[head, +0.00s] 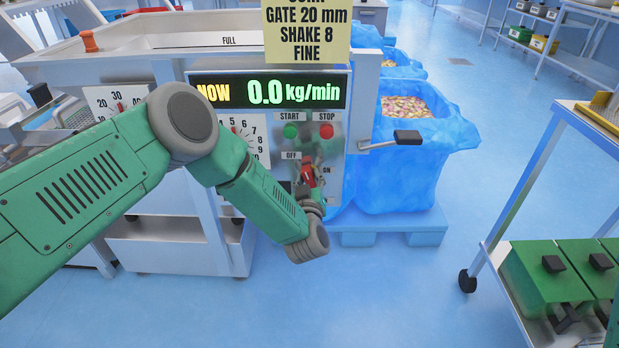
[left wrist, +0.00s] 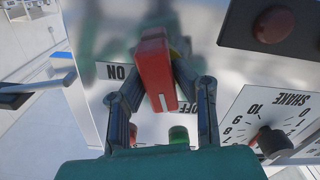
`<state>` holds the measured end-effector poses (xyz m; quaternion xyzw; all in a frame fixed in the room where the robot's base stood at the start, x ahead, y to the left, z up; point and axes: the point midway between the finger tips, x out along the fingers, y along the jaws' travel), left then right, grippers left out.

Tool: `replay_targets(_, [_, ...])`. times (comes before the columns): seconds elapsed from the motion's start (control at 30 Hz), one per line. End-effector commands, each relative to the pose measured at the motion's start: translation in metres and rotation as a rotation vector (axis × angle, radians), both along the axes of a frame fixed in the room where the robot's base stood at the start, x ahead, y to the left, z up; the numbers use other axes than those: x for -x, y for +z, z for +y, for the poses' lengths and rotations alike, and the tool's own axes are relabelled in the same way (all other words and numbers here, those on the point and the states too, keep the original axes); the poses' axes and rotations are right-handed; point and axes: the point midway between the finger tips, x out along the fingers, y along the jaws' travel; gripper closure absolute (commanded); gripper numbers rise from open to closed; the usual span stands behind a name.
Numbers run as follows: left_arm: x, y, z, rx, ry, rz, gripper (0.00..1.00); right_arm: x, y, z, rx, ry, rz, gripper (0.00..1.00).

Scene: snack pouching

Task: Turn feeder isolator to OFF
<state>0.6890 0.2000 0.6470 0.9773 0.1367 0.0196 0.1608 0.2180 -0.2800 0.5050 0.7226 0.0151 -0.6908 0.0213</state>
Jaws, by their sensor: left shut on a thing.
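The feeder isolator has a red handle (head: 309,174) on the grey machine panel, below the START and STOP buttons. An OFF label (head: 291,155) is at its upper left and an ON label (head: 327,170) at its right. My left gripper (head: 312,168) reaches the handle from the front and is shut on it. In the left wrist view, which is upside down, the fingers (left wrist: 160,85) flank the red handle (left wrist: 155,70). The handle lies between the ON label (left wrist: 117,72) and the partly covered OFF label (left wrist: 185,108), its lower end leaning toward OFF. My right gripper is out of view.
The green START button (head: 290,131) and red STOP button (head: 326,131) are just above. A SHAKE dial (left wrist: 272,140) is beside the fingers. A black-handled lever (head: 407,137) juts out right of the panel. Blue-lined bins (head: 410,170) stand right; open floor lies in front.

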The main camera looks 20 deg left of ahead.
Motion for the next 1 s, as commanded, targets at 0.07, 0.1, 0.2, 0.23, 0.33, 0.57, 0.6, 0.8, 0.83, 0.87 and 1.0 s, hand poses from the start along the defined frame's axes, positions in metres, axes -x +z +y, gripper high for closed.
replay_targets(0.07, [-0.0011, 0.0053, -0.0021, 0.059, -0.002, -0.029, 1.0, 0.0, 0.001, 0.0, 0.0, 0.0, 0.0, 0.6])
replay_targets(0.1, [-0.0011, 0.0053, -0.0017, 0.088, -0.002, -0.037, 1.0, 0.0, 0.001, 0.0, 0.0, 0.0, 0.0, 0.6])
replay_targets(0.2, [-0.001, 0.005, -0.0007, 0.15, -0.001, -0.054, 1.0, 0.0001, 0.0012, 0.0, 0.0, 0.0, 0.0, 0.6])
replay_targets(0.23, [-0.0009, 0.005, -0.0004, 0.165, 0.0, -0.059, 1.0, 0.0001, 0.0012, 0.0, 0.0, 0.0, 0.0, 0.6])
replay_targets(0.33, [-0.0008, 0.0047, 0.0006, 0.212, 0.0, -0.073, 1.0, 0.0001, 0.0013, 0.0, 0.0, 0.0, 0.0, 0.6])
replay_targets(0.57, [-0.0008, 0.0044, 0.0027, 0.275, 0.003, -0.091, 1.0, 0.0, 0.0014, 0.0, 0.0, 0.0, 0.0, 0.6])
replay_targets(0.6, [-0.0009, 0.0043, 0.0029, 0.28, 0.003, -0.093, 1.0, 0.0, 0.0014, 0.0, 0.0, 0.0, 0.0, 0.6])
replay_targets(0.8, [-0.0009, 0.0041, 0.0038, 0.292, 0.005, -0.096, 1.0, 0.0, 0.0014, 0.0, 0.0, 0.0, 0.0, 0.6])
replay_targets(0.83, [-0.001, 0.004, 0.0039, 0.292, 0.005, -0.096, 1.0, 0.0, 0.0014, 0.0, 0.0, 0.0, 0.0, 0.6])
replay_targets(0.87, [-0.001, 0.004, 0.004, 0.292, 0.005, -0.096, 1.0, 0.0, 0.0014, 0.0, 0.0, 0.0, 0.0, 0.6])
replay_targets(1.0, [-0.001, 0.0038, 0.0045, 0.291, 0.006, -0.096, 1.0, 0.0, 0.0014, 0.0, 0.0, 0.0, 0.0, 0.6])
